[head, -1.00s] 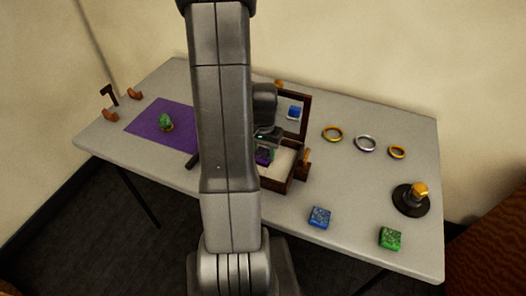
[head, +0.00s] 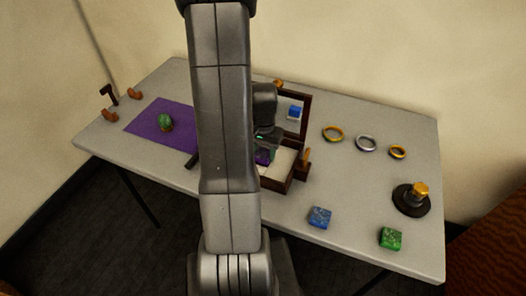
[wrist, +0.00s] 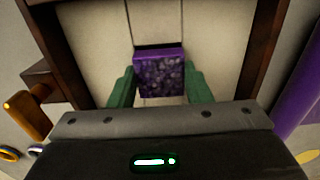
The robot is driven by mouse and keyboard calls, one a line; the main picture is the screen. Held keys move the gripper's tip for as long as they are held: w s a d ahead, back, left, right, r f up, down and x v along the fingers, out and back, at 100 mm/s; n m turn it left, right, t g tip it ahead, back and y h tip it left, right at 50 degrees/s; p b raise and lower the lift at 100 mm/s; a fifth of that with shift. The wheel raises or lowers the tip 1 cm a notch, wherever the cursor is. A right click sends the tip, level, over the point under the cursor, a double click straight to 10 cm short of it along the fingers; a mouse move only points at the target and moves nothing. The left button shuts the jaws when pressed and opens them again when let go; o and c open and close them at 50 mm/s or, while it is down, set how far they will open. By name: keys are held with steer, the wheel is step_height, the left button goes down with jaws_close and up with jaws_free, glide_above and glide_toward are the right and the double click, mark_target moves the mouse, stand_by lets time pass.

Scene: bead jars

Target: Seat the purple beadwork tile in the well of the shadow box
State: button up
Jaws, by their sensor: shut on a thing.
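The purple beadwork tile (wrist: 160,76) sits between the green fingers of my gripper (wrist: 160,88), which is shut on it. In the wrist view the tile is over the pale floor of the shadow box (wrist: 257,45), inside its dark wooden walls. A dark edge shows along the tile's far side; whether the tile touches the floor or lies in the well, I cannot tell. In the head view my gripper (head: 266,150) is low in the open box (head: 278,186), and a bit of the purple tile (head: 263,157) shows. My arm hides the box's left part.
The raised lid (head: 307,118) stands at the box's back. A blue tile (head: 320,217) and a green tile (head: 391,238) lie in front right. Rings (head: 333,134) and a black stand (head: 411,200) are to the right.

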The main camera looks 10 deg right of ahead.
steer(key=shift+f+b, duration=0.35)
steer(key=shift+f, duration=0.05)
stand_by(0.4)
stand_by(0.4)
steer(key=o, duration=1.4)
steer(key=shift+c, duration=0.2)
steer(key=shift+r, duration=0.15)
step_height(320, 180, up, 14)
steer(key=shift+f, duration=0.25)
